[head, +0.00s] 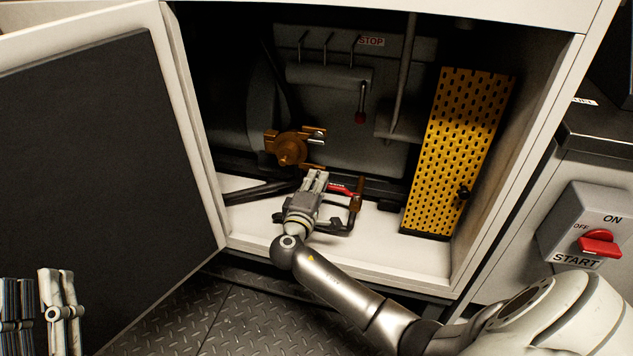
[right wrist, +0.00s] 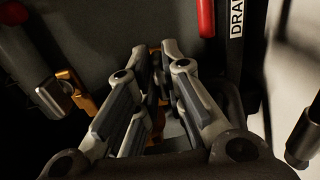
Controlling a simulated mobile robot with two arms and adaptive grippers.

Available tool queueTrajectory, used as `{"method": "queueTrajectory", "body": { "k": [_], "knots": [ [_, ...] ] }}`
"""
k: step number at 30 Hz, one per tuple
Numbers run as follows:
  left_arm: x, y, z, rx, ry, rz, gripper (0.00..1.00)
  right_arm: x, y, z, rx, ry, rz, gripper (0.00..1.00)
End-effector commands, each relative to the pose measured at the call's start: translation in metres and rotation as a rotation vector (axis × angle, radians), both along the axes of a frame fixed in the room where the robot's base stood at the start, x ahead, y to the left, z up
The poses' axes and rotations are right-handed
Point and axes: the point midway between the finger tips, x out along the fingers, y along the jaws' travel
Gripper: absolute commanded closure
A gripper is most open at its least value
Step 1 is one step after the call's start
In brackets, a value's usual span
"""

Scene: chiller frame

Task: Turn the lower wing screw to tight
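In the head view a brass-coloured fitting (head: 288,148) sits inside the open chiller cabinet, with a round knob in front and short silver pins at its right. A brass edge (head: 312,166) shows at its lower right, just above my right gripper (head: 316,176). I cannot tell for certain if this is the lower wing screw. In the right wrist view the right gripper's fingers (right wrist: 156,62) stand close together, with brass and dark parts between and behind them; contact is unclear. My left gripper (head: 58,276) is outside the cabinet at the lower left, fingers upward, away from the fitting.
A red-handled valve (head: 340,188) lies just right of the right gripper. A yellow perforated panel (head: 455,150) stands at the cabinet's right side. The open door (head: 195,130) takes up the left. A start switch box (head: 590,230) is outside at right.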

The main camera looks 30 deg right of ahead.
Motion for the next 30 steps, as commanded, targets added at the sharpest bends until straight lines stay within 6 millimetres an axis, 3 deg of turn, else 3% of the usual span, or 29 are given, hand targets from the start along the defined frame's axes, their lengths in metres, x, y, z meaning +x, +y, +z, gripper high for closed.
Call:
{"method": "queueTrajectory", "body": {
  "k": [1,5,17,30],
  "knots": [
    [0.000,0.000,0.000,0.000,0.000,0.000,0.69,-0.001,0.000,-0.003,0.004,0.002,-0.001,0.84],
    [0.000,0.000,0.000,0.000,0.001,0.000,0.69,-0.001,0.000,-0.002,0.003,0.003,-0.001,0.69],
    [0.000,0.000,0.000,-0.001,-0.001,0.001,0.69,-0.005,0.006,-0.002,0.002,0.002,0.002,0.69],
    [0.000,0.000,0.000,0.000,0.000,0.000,0.69,-0.060,0.071,-0.002,0.005,0.003,0.002,0.69]
  ]
}}
